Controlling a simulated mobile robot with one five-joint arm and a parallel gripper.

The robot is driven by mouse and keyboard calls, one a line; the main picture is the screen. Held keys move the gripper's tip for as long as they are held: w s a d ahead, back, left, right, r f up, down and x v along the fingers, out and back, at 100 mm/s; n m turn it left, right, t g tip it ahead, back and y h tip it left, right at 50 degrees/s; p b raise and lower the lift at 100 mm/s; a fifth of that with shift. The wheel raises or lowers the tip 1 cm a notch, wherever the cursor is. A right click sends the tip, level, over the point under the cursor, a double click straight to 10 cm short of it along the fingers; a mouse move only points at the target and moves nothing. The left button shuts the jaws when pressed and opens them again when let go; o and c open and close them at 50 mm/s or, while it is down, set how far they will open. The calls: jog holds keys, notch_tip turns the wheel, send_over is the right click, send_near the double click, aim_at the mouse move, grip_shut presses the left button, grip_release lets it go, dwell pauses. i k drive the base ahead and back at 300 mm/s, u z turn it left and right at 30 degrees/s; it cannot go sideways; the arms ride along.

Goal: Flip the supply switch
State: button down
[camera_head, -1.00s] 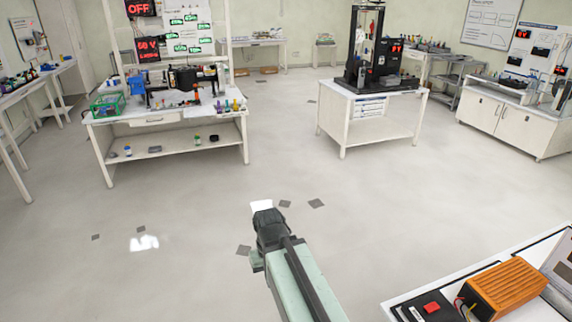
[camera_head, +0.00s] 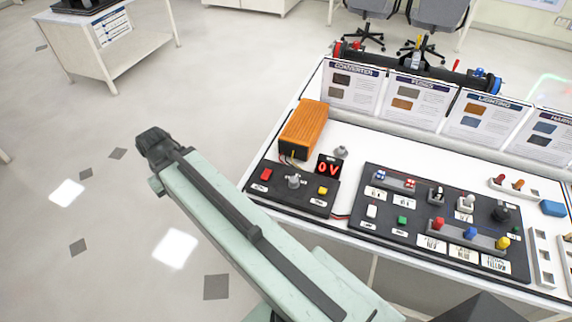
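A small black supply panel (camera_head: 320,203) lies on the white bench, with a red button (camera_head: 266,174), a grey lever or knob (camera_head: 294,181) and a yellow button (camera_head: 323,190). Its red display (camera_head: 327,167) reads 0V. A larger black panel (camera_head: 470,262) to its right carries several switches, among them a white rocker (camera_head: 371,211) and a grey toggle (camera_head: 437,195). The labels are too small to read, so I cannot tell which is the supply switch. My gripper (camera_head: 155,142) is over the floor, left of the bench and apart from both panels. Its fingers are not clear.
An orange box (camera_head: 304,128) stands behind the supply panel. Upright cards (camera_head: 417,105) line the bench's back, before a long black rail. Two office chairs (camera_head: 430,20) stand beyond. The floor (camera_head: 90,215) left of the bench is open.

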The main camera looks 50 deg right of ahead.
aim_at(267, 173)
jog(key=z, duration=0.05)
jog(key=k, duration=1.3)
jog(key=u, duration=0.45)
jog(key=i, duration=1)
jog(key=z, duration=0.1)
